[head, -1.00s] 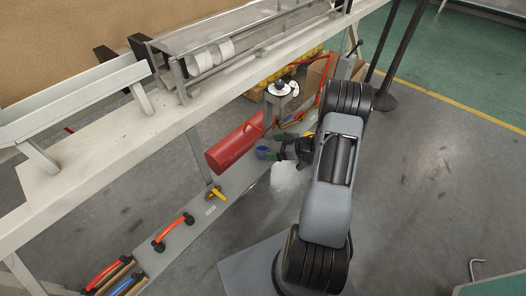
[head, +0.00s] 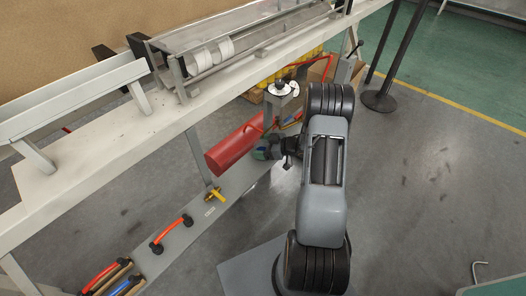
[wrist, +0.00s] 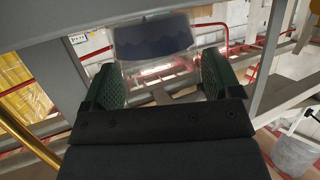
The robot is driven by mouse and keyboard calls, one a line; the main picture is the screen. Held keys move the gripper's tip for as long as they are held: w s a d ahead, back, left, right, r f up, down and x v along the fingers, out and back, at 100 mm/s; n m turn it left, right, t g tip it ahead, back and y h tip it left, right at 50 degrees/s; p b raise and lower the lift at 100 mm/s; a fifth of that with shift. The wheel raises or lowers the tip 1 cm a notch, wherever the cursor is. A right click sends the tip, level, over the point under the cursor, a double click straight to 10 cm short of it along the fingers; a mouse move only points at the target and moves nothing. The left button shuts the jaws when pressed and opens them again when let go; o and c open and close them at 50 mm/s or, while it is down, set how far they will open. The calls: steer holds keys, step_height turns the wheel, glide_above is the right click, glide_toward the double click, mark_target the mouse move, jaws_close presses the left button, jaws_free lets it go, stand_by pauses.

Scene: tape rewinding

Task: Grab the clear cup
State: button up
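My gripper (wrist: 158,72) shows two green textured fingers, spread apart, one to each side. The cup lies between or just beyond the fingertips; I cannot tell how deep it sits, and I see no clear contact. In the head view, my gripper (head: 268,150) is beside the red cylinder, and its fingers mostly hide the cup.
The white bench (head: 95,160) runs above. Open floor is to the right.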

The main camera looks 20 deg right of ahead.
steer(key=c, duration=0.8)
